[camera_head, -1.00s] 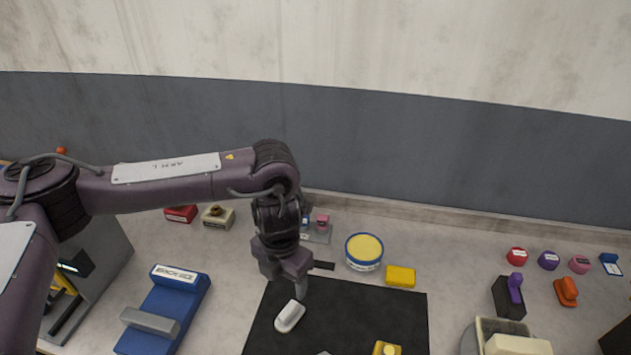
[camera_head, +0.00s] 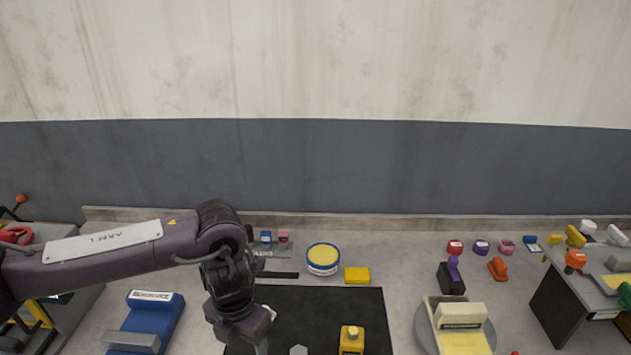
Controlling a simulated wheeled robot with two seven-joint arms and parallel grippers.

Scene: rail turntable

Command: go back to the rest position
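My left arm comes in from the left, and its gripper (camera_head: 261,347) points down over the left part of the black mat (camera_head: 330,303), at the bottom edge of the picture. Its fingertips are hardly visible, so I cannot tell whether it is open or shut or holds anything. The white rounded piece seen earlier on the mat is not visible now. A yellow bottle-like piece (camera_head: 351,341) and a small grey piece (camera_head: 298,350) are to the right of the gripper. My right gripper is not in view.
A blue press-like block (camera_head: 150,318) is left of the arm. Behind the mat are a round tub with a yellow top (camera_head: 323,259) and a yellow block (camera_head: 357,275). A cream device on a grey turntable (camera_head: 424,330) and a crowded side table (camera_head: 560,300) are at right.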

